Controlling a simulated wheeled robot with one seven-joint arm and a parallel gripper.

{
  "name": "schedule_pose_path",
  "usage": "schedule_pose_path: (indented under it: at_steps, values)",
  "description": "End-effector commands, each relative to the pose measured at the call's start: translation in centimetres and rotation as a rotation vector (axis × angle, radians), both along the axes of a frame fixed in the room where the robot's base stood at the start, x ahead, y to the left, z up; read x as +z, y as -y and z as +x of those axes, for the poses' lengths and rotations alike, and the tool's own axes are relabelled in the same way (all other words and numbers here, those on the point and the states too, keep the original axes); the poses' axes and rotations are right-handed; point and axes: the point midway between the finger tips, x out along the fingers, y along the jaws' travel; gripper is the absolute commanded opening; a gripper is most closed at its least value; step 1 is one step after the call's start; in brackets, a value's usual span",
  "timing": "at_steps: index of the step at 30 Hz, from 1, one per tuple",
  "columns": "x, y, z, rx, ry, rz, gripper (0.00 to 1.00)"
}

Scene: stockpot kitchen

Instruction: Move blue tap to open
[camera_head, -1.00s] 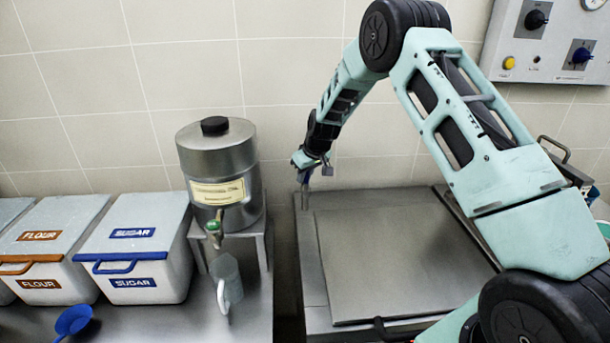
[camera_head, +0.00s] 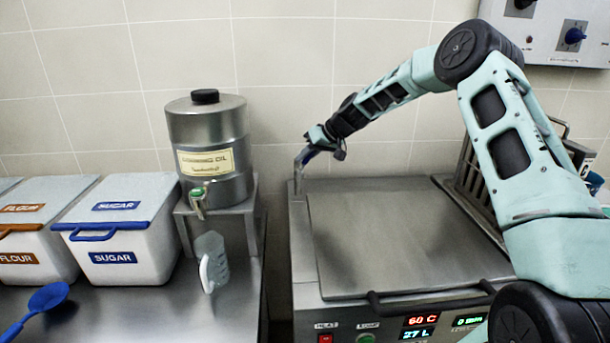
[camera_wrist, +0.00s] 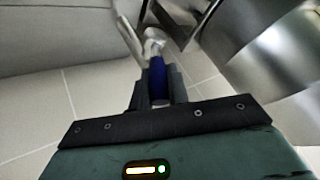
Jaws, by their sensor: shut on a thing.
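The blue tap's handle (camera_wrist: 157,78) lies between the two grey fingers in the wrist view. A metal body and a pale pipe show just beyond it. In the head view the tap's metal pipe (camera_head: 298,172) stands at the back left corner of the steel cooker. My gripper (camera_head: 309,153) is there at the pipe's top, with a small blue patch at its fingers. It also shows in the wrist view (camera_wrist: 157,85), shut on the blue handle. The fingers hide part of the handle.
The cooker's flat lid (camera_head: 395,240) is down, with a dark front bar and lit displays (camera_head: 420,321). A cooking oil drum (camera_head: 208,140) stands left on a stand, above a clear jug (camera_head: 212,262). Flour and sugar bins (camera_head: 125,225) and a blue scoop (camera_head: 47,298) are further left.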

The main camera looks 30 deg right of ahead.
Motion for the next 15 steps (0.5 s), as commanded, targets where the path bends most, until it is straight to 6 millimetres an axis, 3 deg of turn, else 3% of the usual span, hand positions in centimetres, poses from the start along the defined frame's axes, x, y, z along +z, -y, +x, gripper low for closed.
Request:
schedule_pose_path:
  at_steps: [1, 15]
  values:
    - [-1.3, 0.6, -0.1, -0.008, 0.018, 0.036, 0.0]
    - [-2.8, 2.4, -0.8, -0.006, 0.162, 0.381, 0.0]
